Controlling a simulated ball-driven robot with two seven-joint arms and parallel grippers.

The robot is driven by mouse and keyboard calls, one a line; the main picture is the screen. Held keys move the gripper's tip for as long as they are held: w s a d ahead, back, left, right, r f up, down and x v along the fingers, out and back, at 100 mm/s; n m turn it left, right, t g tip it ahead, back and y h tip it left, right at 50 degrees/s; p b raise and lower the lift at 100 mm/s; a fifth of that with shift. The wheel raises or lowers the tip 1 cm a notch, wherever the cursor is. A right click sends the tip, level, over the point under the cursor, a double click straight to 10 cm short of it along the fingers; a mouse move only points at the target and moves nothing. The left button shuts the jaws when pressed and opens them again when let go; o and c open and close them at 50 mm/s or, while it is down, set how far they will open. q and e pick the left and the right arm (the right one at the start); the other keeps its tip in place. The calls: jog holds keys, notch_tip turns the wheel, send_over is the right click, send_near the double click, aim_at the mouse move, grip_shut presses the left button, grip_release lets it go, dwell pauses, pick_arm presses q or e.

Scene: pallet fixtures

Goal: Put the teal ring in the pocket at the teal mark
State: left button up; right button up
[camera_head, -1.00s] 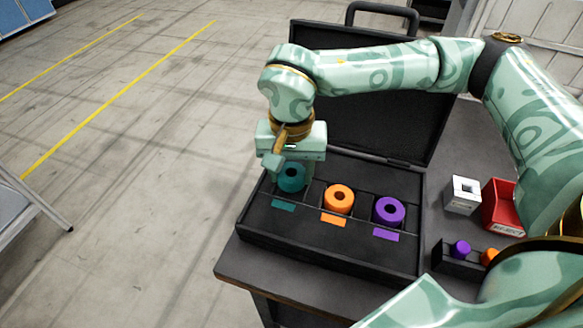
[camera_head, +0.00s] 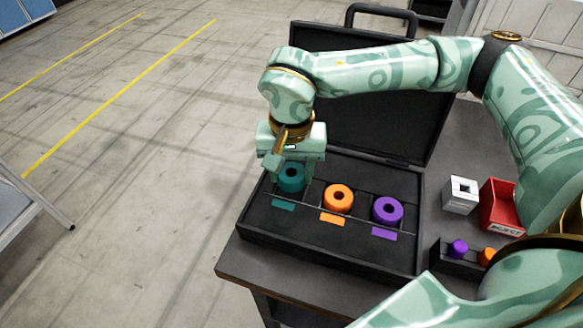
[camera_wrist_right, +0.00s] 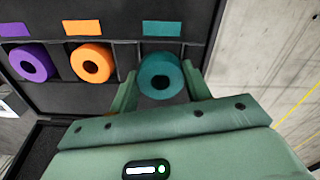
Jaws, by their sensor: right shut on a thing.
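The teal ring (camera_head: 291,178) is at the left end of the row in the open black case (camera_head: 330,262), behind the teal mark (camera_head: 283,204). My right gripper (camera_head: 291,174) reaches down from above with its fingers on either side of the ring and is shut on it. In the right wrist view the teal ring (camera_wrist_right: 160,76) sits between the two fingers, close to the teal mark (camera_wrist_right: 163,28). It looks level and at or in the pocket; its underside is hidden, so I cannot tell if it rests on the bottom. My left gripper is not in view.
An orange ring (camera_head: 339,198) and a purple ring (camera_head: 388,211) sit in the neighbouring pockets by their own marks. The case's raised lid (camera_head: 380,125) stands behind. A white block (camera_head: 461,195), a red reject bin (camera_head: 498,208) and a small black holder (camera_head: 447,262) are to the right.

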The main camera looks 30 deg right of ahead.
jog(key=shift+f+b, duration=0.45)
jog(key=shift+f, duration=0.45)
jog(key=o, duration=1.5)
jog(key=shift+o, duration=0.2)
jog(key=shift+r, duration=0.1)
notch_tip(320, 180, up, 9)
jog(key=p, duration=0.7)
jog(key=shift+p, duration=0.35)
